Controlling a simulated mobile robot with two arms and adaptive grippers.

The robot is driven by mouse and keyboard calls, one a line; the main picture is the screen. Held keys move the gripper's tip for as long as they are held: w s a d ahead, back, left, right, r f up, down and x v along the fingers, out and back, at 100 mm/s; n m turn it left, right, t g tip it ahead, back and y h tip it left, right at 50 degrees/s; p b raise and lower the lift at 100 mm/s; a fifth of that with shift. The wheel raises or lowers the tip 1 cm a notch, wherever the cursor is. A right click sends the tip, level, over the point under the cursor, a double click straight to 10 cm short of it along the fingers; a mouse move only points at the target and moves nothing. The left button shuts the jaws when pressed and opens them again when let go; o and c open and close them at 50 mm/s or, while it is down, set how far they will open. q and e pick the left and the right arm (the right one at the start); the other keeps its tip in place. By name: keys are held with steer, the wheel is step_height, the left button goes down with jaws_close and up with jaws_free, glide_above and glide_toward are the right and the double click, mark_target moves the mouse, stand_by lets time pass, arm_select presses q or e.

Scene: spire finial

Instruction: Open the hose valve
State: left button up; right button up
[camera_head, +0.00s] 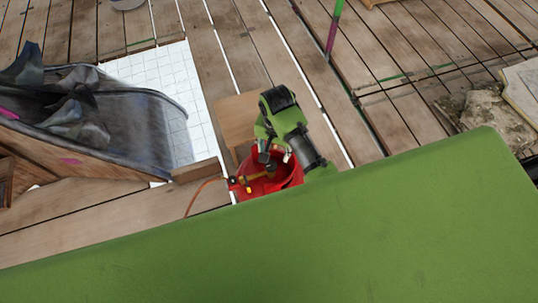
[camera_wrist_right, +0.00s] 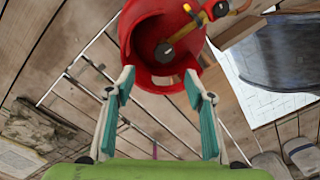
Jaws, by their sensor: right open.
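A red bucket (camera_head: 285,183) stands on the wooden deck, partly hidden by my right arm and the green surface. A small red-and-yellow fitting, seemingly the hose valve (camera_head: 237,183), sits at its left rim. It also shows at the top of the right wrist view (camera_wrist_right: 200,14). A thin orange hose (camera_head: 196,194) runs from it to the lower left. My right gripper (camera_head: 272,160) is over the bucket, to the right of the fitting. My left gripper is not in view.
A yellow-handled tool with a dark round end (camera_wrist_right: 165,52) shows in the bucket. A wooden block (camera_head: 196,170) lies left of it. A dark tub-like container (camera_head: 150,125) stands further left on white tiles (camera_head: 150,68). Stones (camera_head: 475,112) lie at the right.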

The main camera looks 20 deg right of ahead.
mark_target(271, 165)
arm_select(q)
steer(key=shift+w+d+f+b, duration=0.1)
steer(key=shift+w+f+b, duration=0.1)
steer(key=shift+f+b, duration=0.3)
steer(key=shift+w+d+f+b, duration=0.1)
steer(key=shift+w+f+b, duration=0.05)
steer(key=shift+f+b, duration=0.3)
arm_select(e)
steer(key=shift+m, duration=0.3)
steer(key=f, duration=0.4)
steer(key=w+f, duration=0.1)
steer(key=f, duration=0.7)
steer(key=shift+w+a+f, duration=0.15)
steer(key=shift+w+f, duration=0.15)
steer(key=c, duration=1.1)
